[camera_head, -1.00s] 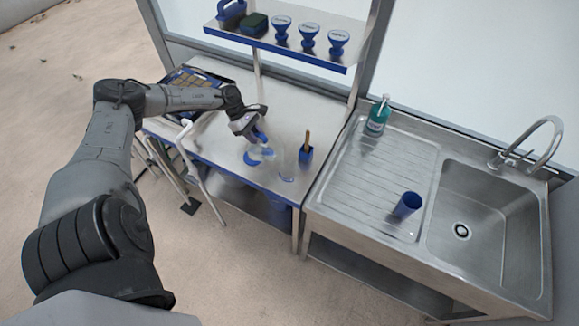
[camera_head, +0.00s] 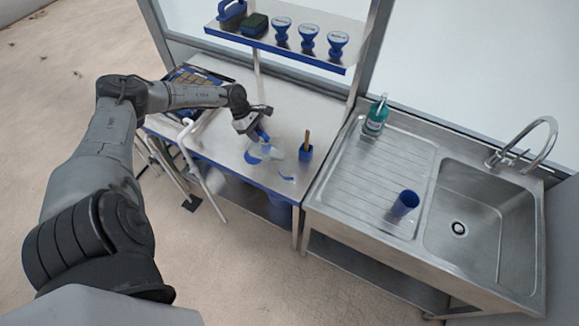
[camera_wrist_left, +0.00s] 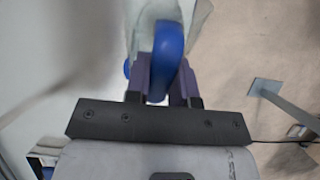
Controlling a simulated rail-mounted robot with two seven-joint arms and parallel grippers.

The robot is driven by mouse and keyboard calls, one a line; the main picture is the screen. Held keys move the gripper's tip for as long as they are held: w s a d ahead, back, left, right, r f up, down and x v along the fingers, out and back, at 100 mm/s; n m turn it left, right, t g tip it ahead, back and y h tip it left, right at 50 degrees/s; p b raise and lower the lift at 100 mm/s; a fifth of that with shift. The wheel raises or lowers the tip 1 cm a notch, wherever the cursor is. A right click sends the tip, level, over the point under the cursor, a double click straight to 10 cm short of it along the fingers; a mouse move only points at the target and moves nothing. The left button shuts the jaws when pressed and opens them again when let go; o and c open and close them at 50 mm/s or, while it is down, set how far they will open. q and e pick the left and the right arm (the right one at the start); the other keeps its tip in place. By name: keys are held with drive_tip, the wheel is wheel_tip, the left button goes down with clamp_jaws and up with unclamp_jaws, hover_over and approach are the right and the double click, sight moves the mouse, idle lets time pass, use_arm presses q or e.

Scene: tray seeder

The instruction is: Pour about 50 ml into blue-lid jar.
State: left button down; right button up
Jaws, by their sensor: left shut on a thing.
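My left gripper (camera_head: 258,131) is over the front right part of the metal bench and is shut on a blue handle (camera_wrist_left: 168,55). In the left wrist view a pale, translucent body shows behind this handle, seemingly a jug. In the head view a clear, faint shape with blue parts (camera_head: 272,152) hangs just below the gripper. A blue round piece (camera_head: 252,158) and a blue crescent (camera_head: 287,178) show close by on the bench. I cannot tell which of these is the jar's lid, nor see any liquid. My right gripper is out of view.
A blue cup with a wooden-handled tool (camera_head: 306,152) stands just right of the held thing. A seed tray (camera_head: 205,78) lies at the back left. A shelf (camera_head: 290,53) overhangs the bench. The sink unit (camera_head: 385,235) at right bears a blue cup (camera_head: 404,204) and green bottle (camera_head: 376,117).

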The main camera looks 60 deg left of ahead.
use_arm(q)
drive_tip(key=shift+d+r, duration=0.1)
drive_tip(key=shift+d, duration=0.05)
drive_tip(key=shift+w+d+r+p, duration=0.15)
drive_tip(key=shift+p, duration=0.35)
idle(0.5)
drive_tip(key=shift+w+d+r+g+y+p, duration=0.2)
drive_tip(key=shift+g+y+p, duration=0.15)
drive_tip(key=shift+p, duration=0.3)
idle(0.5)
drive_tip(key=f+b, duration=0.1)
drive_tip(key=b, duration=0.1)
drive_tip(key=s+a+f+t+h+b, duration=0.1)
drive_tip(key=b, duration=0.1)
drive_tip(key=a+f+h+b, duration=0.1)
drive_tip(key=b, duration=0.2)
drive_tip(key=shift+s+a+f+t, duration=0.1)
drive_tip(key=shift+s+f+t, duration=0.15)
drive_tip(key=shift+f, duration=0.15)
drive_tip(key=shift+h, duration=0.35)
drive_tip(key=shift+r, duration=0.15)
drive_tip(key=shift+a+f+t+h+b, duration=0.25)
drive_tip(key=shift+f+b, duration=0.2)
drive_tip(key=shift+b, duration=0.25)
drive_tip(key=shift+s+a+f+t+h+b, duration=0.1)
drive_tip(key=shift+s+f+t+h+b, duration=0.2)
drive_tip(key=shift+b, duration=0.3)
drive_tip(key=shift+a+f, duration=0.1)
drive_tip(key=shift+a, duration=0.05)
